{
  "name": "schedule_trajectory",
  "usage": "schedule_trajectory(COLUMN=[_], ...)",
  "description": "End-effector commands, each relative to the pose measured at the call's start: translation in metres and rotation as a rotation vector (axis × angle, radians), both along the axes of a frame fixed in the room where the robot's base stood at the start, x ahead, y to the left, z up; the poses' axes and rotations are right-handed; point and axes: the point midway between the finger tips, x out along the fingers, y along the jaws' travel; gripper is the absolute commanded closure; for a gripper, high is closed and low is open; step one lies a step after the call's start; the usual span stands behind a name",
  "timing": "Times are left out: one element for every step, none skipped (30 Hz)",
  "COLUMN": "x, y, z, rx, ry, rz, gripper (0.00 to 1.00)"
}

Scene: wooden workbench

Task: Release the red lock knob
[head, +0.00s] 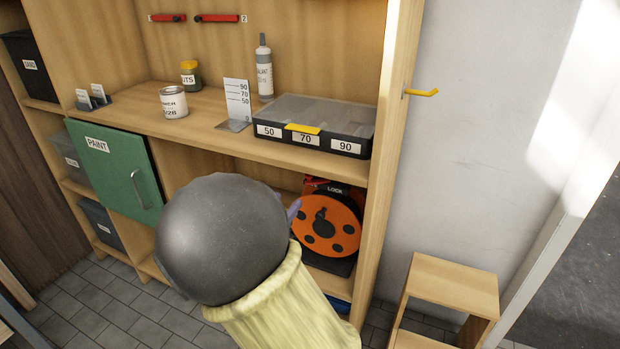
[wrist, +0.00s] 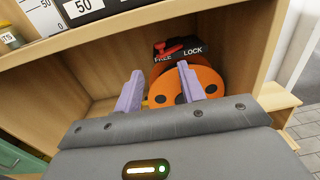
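The red lock knob (wrist: 168,49) sits on a black block lettered FREE on the left and LOCK on the right, above an orange reel (wrist: 205,82) in the lower shelf bay. I cannot tell exactly which word the knob points at. In the head view the knob (head: 316,181) shows small above the orange reel (head: 326,236), beside the word LOCK. My gripper (wrist: 160,88) has its two purple fingers spread with nothing between them. The fingers are in front of the reel, below the knob and apart from it. In the head view my arm hides most of the gripper.
The shelf board above the bay carries a black organizer (head: 318,138) labelled 50, 70, 90, plus a bottle (head: 264,75) and a paint can (head: 173,103). A green PAINT door (head: 112,165) is to the left. A wooden step stool (head: 452,285) stands at right. A yellow hook (head: 423,92) juts from the side panel.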

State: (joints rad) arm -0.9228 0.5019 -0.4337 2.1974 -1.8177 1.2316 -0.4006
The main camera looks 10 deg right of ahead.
Motion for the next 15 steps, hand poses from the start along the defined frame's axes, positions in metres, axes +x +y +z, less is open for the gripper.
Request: schedule_trajectory(x=[0.007, 0.011, 0.017, 0.022, 0.026, 0.031, 0.035, 0.039, 0.045, 0.049, 0.053, 0.059, 0.063, 0.067, 0.073], y=[-0.007, -0.011, -0.014, -0.018, -0.022, -0.026, -0.029, -0.032, -0.036, -0.04, -0.044, -0.048, -0.051, -0.054, -0.058], z=[-0.002, -0.002, -0.002, -0.002, -0.002, -0.002, -0.002, -0.002, -0.002, -0.002, -0.002, -0.002, -0.002, -0.002, -0.002], rx=[0.0, 0.0, -0.001, 0.0, 0.0, -0.001, 0.0, -0.001, -0.001, 0.0, -0.001, -0.002, -0.001, -0.001, -0.001], ry=[0.0, 0.0, -0.001, 0.0, 0.0, -0.001, 0.0, -0.001, 0.001, 0.0, 0.0, 0.0, 0.0, 0.0, 0.001], rz=[-0.003, -0.004, -0.002, -0.003, -0.004, -0.003, -0.003, -0.003, -0.002, -0.003, -0.004, -0.003, -0.002, -0.003, -0.002], gripper=[0.6, 0.6, 0.6, 0.6, 0.6, 0.6, 0.6, 0.6, 0.6, 0.6, 0.6, 0.6, 0.6, 0.6, 0.6])
